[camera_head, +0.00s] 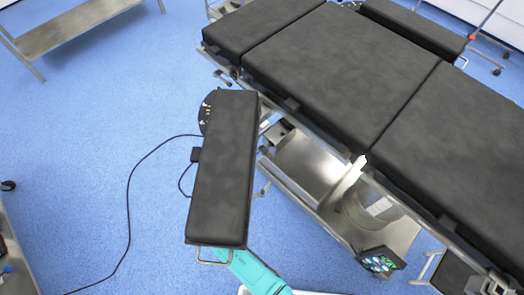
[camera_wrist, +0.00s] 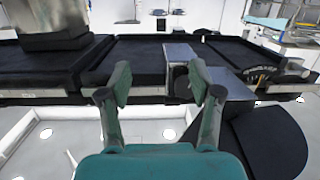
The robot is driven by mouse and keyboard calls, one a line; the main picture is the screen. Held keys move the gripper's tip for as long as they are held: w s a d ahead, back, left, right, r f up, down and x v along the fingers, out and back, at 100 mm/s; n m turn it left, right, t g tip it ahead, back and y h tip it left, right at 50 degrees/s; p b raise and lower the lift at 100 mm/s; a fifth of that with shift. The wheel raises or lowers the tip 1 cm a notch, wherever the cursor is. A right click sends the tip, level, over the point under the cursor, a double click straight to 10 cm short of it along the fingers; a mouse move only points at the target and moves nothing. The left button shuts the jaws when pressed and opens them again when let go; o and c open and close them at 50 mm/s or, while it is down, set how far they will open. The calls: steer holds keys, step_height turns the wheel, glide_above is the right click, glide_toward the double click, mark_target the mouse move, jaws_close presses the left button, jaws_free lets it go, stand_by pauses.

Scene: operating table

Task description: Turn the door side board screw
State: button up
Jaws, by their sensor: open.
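In the head view a long black padded side board (camera_head: 222,170) sticks out beside the operating table (camera_head: 335,75), with a metal loop at its near end. A dark padded piece at the right of the wrist view (camera_wrist: 265,140) may be this board. My gripper (camera_wrist: 160,85) is open and empty, its two fingers apart, facing the table's side rail (camera_wrist: 145,91). A grey metal clamp block (camera_wrist: 181,50) with a dark knob-like part (camera_wrist: 180,78) stands beyond the fingers, nearer the right one. I cannot tell whether this is the screw. The head view does not show my fingers.
A black cable (camera_head: 130,200) lies on the blue floor left of the board. A small lit screen (camera_head: 380,262) sits low beside the table base. A metal trolley (camera_head: 70,25) stands at the upper left. The floor left of the board is mostly open.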

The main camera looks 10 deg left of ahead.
mark_target(262, 152)
steer(key=a+r+m+t+h, duration=0.1)
steer(key=a+r+m+h, duration=0.15)
steer(key=a+r, duration=0.35)
steer(key=shift+y, duration=0.35)
steer(key=x, duration=1)
steer(key=shift+f, duration=0.2)
steer(key=c, duration=1.1)
